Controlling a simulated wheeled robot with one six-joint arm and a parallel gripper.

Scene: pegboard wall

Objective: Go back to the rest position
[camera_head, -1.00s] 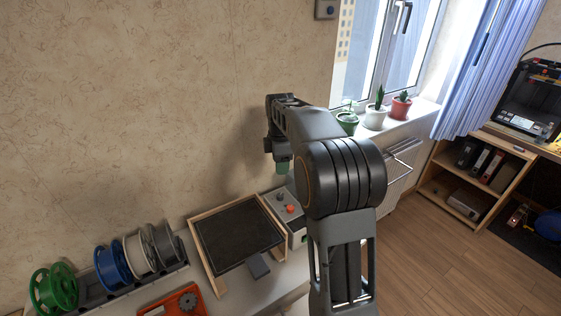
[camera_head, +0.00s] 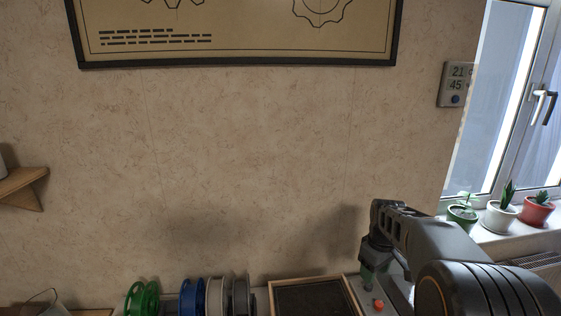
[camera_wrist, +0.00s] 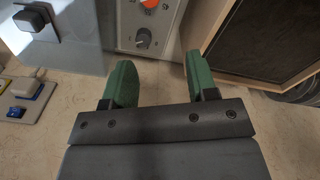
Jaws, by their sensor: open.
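My gripper (camera_wrist: 160,82) is open in the wrist view, with two green fingertips set apart and nothing held between them. In the head view my gripper (camera_head: 368,279) points down at the lower right, in front of the wall. A grey control box (camera_wrist: 166,30) with an orange button and a dark knob lies beyond the fingertips. The box also shows in the head view (camera_head: 396,296), partly hidden by my arm. I see no contact between the fingers and the box.
A wood-framed dark tray (camera_head: 311,282) stands left of the gripper, with green, blue and other spools (camera_head: 190,297) farther left. Potted plants (camera_head: 500,214) line the windowsill at right. A wooden shelf (camera_head: 22,188) juts out at left. The wall between is clear below a framed poster (camera_head: 240,62).

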